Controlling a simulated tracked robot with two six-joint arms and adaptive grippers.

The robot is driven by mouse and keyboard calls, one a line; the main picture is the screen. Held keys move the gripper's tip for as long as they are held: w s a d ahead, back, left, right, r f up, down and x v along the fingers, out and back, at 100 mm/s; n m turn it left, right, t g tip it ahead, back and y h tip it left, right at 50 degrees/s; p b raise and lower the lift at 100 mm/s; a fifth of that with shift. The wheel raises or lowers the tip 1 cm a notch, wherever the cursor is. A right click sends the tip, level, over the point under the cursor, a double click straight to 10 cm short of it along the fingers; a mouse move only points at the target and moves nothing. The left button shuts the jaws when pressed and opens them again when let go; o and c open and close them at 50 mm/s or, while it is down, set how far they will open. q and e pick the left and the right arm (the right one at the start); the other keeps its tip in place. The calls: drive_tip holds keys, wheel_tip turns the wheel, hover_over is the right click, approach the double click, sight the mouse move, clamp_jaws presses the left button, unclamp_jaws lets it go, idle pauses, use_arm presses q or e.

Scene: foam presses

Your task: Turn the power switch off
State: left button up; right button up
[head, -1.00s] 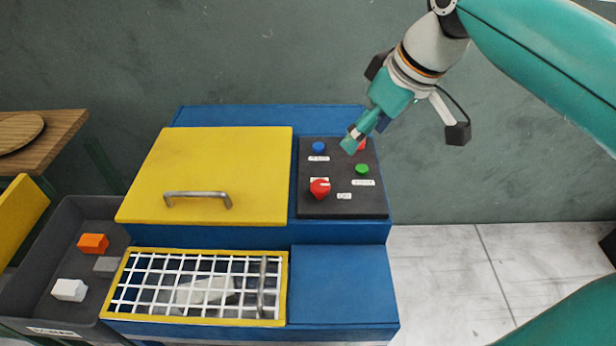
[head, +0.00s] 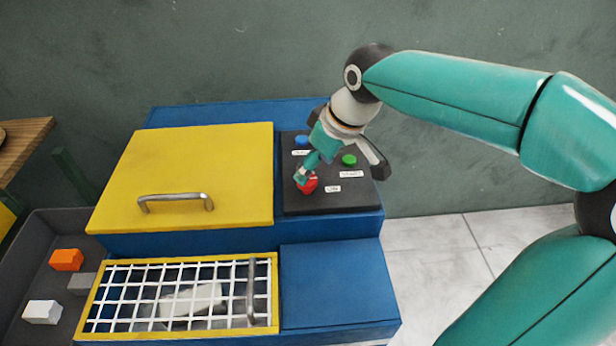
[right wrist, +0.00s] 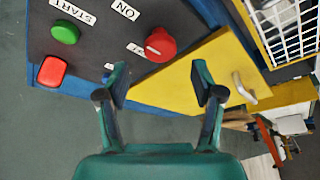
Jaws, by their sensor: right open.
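The power switch is a red rotary knob (head: 310,184) on the black control panel (head: 300,206) of the blue press. It also shows in the right wrist view (right wrist: 161,44), with an ON label beside it. My right gripper (head: 301,177) is at the knob in the head view and partly covers it. In the right wrist view my right gripper (right wrist: 159,82) is open and empty, its fingers spread to either side below the knob. Whether a finger touches the knob I cannot tell. My left gripper is not in view.
A green START button (head: 349,160) and a blue button (head: 301,140) sit on the panel. A square red button (right wrist: 52,72) shows in the right wrist view. The yellow lid (head: 190,160) is left of the panel; a white-barred guard (head: 275,262) is in front.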

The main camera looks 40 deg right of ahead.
sight(307, 185)
drive_tip(key=x, duration=0.4)
drive_tip(key=shift+w+f, duration=0.1)
drive_tip(key=shift+f, duration=0.3)
drive_tip(key=c, duration=1.1)
